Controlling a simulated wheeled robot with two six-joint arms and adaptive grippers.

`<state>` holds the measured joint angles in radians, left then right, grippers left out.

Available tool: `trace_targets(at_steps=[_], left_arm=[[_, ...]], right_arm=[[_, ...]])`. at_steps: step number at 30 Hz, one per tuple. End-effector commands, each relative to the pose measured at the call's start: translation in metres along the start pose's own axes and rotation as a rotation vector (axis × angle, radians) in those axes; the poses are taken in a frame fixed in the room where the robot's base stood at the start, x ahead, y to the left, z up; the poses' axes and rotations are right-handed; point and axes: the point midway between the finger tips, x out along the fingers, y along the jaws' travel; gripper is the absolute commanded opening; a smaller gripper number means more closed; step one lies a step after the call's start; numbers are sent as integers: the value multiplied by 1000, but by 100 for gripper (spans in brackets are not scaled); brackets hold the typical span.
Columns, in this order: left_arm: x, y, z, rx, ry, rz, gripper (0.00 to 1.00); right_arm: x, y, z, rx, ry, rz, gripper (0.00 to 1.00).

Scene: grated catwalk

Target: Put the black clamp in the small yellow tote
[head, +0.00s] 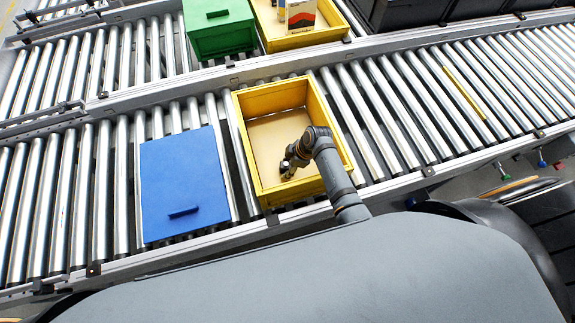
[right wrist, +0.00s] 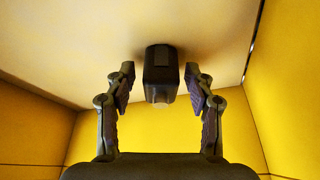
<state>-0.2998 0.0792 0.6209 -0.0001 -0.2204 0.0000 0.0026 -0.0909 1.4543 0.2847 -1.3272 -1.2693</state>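The near yellow tote (head: 328,107) stands on the front roller conveyor, open at the top with a pale floor. My right gripper (head: 286,168) reaches down inside it, near its front wall. In the right wrist view my right gripper (right wrist: 160,88) is open, with a gap between each finger and a dark block-like object, apparently the black clamp (right wrist: 161,75). The clamp lies between the fingers against the tote's pale floor. Whether it rests fully on the floor is hard to tell. The gripper mostly hides it in the head view. My left gripper is not in view.
A closed blue box (head: 180,180) stands just left of the tote. On the back conveyor are a green box (head: 217,30), another yellow tote (head: 318,40) holding a small carton (head: 300,14), and dark crates (head: 395,12). Rollers to the right are clear.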

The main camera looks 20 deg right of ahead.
Motion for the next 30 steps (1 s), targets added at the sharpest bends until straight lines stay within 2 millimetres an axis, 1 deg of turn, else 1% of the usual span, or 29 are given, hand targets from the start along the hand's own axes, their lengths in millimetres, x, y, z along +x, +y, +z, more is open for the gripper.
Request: trace_targets(at_steps=[5,8,11,15,18,21,25,30], left_arm=[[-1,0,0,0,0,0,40],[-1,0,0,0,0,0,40],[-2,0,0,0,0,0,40],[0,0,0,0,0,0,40],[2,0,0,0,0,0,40],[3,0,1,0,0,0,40],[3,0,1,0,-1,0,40],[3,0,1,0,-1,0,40]], right_arm=[[-2,0,-1,0,0,1,54],[-11,1,-1,0,0,2,54],[-31,1,-1,0,1,4,54],[-67,1,-1,-2,0,5,54],[-89,1,0,-2,0,4,54],[-107,1,0,-1,0,4,54],[-120,1,-1,-1,0,2,54],[-123,0,-1,0,0,-1,54]])
